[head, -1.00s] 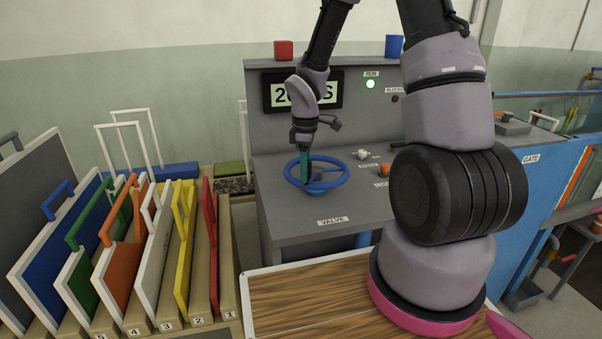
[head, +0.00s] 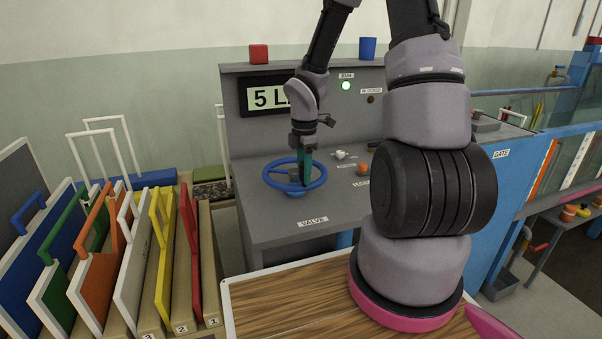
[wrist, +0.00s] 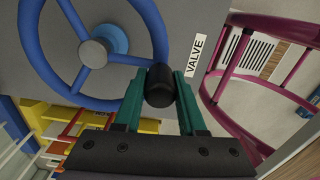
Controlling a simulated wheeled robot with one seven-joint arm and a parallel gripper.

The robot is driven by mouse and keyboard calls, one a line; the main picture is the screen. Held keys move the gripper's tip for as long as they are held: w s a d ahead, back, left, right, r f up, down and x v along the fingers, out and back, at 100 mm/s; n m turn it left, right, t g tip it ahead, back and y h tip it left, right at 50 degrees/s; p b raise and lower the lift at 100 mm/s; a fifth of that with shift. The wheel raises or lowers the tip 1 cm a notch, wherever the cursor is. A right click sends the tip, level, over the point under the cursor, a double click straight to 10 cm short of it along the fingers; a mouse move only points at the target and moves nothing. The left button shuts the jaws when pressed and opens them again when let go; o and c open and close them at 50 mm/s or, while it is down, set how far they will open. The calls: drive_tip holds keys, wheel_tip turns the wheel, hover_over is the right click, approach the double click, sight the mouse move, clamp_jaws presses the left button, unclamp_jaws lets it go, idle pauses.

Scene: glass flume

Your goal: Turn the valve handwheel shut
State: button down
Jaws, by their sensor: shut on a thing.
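The blue valve handwheel (head: 278,184) lies on the grey desk, above the VALVE label (head: 313,222). It also shows in the wrist view (wrist: 90,99), with its grey hub and blue spokes. My gripper (head: 304,182) reaches down at the wheel, right of the hub in the head view. In the wrist view its green fingers (wrist: 161,88) are shut on a black knob (wrist: 159,90) at the wheel's rim, beside the VALVE label. The arm hides part of the display (head: 268,97), which reads 5 L and more.
A green RUN lamp (head: 346,86) is lit; the BLOCKED lamp (head: 371,99) is dark. A white knob (head: 340,155) and an orange knob (head: 362,169) stand right of the wheel. Coloured panels (head: 160,260) stand at left.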

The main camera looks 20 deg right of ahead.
drive_tip(key=shift+d, duration=0.15)
drive_tip(key=c, duration=0.5)
unclamp_jaws()
wheel_tip(320, 180, up, 11)
drive_tip(key=shift+f, duration=0.1)
idle(0.4)
